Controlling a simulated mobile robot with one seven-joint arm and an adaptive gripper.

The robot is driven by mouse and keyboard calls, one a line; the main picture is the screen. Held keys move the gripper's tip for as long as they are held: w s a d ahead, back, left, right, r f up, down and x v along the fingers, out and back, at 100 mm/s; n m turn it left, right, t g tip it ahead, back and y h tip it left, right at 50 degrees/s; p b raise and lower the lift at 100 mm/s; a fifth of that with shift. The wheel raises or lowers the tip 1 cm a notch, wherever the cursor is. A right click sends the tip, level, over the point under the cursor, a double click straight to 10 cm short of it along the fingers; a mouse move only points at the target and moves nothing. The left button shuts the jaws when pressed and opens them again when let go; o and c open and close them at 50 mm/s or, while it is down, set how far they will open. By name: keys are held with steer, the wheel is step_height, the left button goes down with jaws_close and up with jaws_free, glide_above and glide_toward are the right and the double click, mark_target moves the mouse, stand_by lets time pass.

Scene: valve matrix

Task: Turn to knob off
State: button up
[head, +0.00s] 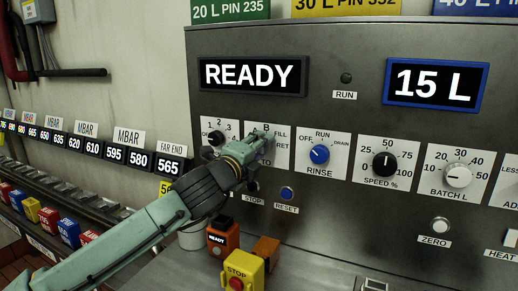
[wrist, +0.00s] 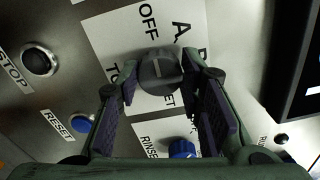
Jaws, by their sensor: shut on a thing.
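A dark grey round knob (wrist: 158,74) sits on a white label plate (wrist: 112,42) in the wrist view. The plate reads OFF and A, with other words partly hidden. My gripper (wrist: 160,82) has one finger on each side of the knob and is shut on it. A pale line shows on the knob's face; which label it points at is unclear. In the head view my gripper (head: 241,156) reaches the panel and hides this knob. Parts of the words A, B, FILL and RET show around the gripper.
The blue RINSE knob (head: 319,154) is close on the right, then the black SPEED knob (head: 385,164) and the BATCH knob (head: 458,176). A blue RESET button (head: 287,193) is below. Orange (head: 225,239) and yellow (head: 243,268) boxes stand below the arm.

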stand_by(0.4)
steer(key=o, duration=1.2)
steer(key=shift+c, duration=0.2)
steer(key=shift+s, duration=0.1)
steer(key=v, duration=1.2)
